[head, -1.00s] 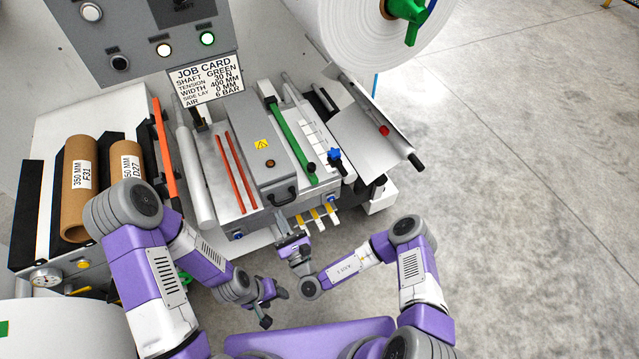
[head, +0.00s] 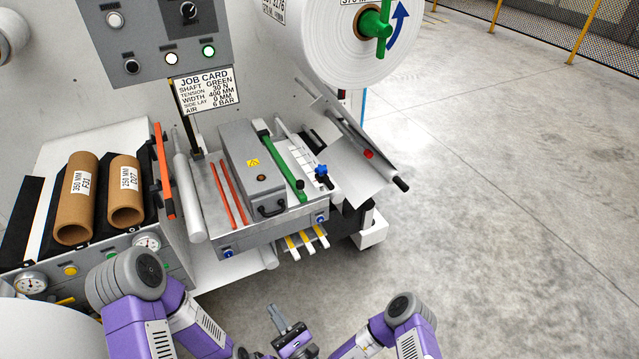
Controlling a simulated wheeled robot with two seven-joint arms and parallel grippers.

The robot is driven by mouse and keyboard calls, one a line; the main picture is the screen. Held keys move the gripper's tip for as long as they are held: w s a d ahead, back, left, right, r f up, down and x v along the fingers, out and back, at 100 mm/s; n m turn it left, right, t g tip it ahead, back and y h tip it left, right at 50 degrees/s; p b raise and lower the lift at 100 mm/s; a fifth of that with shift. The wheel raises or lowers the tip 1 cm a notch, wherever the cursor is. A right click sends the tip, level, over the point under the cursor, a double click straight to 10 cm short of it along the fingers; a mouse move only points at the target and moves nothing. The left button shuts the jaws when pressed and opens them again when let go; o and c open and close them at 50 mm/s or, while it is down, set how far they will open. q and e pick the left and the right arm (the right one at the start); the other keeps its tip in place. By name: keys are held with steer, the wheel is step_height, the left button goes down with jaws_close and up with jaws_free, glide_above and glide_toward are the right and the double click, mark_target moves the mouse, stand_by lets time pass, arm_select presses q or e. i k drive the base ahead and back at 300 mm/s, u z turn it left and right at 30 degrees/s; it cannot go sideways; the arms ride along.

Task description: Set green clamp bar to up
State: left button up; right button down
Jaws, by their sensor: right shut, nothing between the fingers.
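The green clamp bar (head: 281,161) is a long bar lying lengthwise over the machine deck, right of the grey box housing. Its near end has a dark knob (head: 301,186). It looks lowered, lying close along the deck. My right gripper (head: 277,318) is at the bottom centre, shut and empty, well in front of the deck and apart from the bar. My left arm comes in at the lower left; its gripper is cut off by the bottom edge.
An orange bar (head: 163,168) stands by the cardboard cores (head: 76,200) at left. Thin red bars (head: 230,195) lie on the deck. A blue knob (head: 321,171) sits right of the green bar. A white roll (head: 340,40) hangs above. Open floor lies right.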

mark_target(298, 186)
steer(key=z, duration=0.4)
steer(key=i, duration=1.05)
